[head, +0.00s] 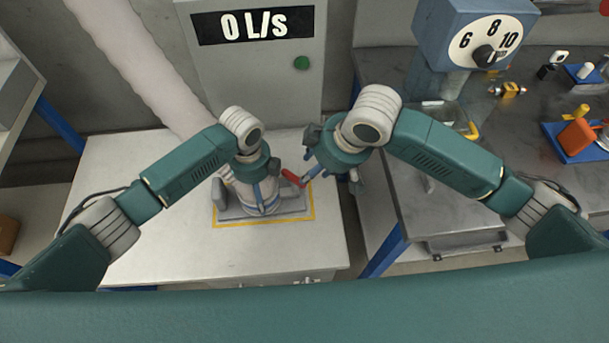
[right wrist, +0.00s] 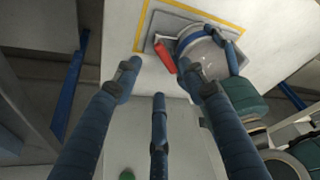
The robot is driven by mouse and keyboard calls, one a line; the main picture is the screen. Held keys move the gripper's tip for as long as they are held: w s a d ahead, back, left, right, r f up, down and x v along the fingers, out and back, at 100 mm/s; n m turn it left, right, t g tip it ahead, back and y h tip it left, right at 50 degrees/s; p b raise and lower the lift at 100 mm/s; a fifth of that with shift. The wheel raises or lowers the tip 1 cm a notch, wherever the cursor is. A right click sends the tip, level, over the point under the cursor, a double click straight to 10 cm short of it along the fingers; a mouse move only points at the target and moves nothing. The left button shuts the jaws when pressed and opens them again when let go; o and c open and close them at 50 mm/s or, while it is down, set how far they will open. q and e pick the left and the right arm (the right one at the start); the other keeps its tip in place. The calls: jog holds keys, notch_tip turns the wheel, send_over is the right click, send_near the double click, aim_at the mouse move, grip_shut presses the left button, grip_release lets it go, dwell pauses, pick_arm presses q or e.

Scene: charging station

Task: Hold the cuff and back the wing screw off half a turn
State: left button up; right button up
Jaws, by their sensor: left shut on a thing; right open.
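The pale round cuff (head: 241,196) stands on a grey plate (head: 292,203) on the white table, inside a yellow outline. It also shows in the right wrist view (right wrist: 205,58). My left gripper (head: 258,190) is shut on the cuff from above and hides part of it. The red wing screw (head: 291,177) sticks out from the cuff's right side in the head view. It also shows in the right wrist view (right wrist: 165,57). My right gripper (head: 316,171) is open beside the red screw, its fingers spread around it in the wrist view; contact cannot be told.
A ribbed pale hose (head: 140,62) runs from upper left toward the cuff. A grey cabinet (head: 262,82) behind reads "0 L/s". A blue dial box (head: 470,40) and a metal bench (head: 400,85) stand to the right. The white table's front left (head: 150,250) is clear.

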aim_at(294, 183)
jog(key=x, duration=0.8)
jog(key=shift+w+a+f, duration=0.1)
jog(key=shift+f, duration=0.3)
grip_shut()
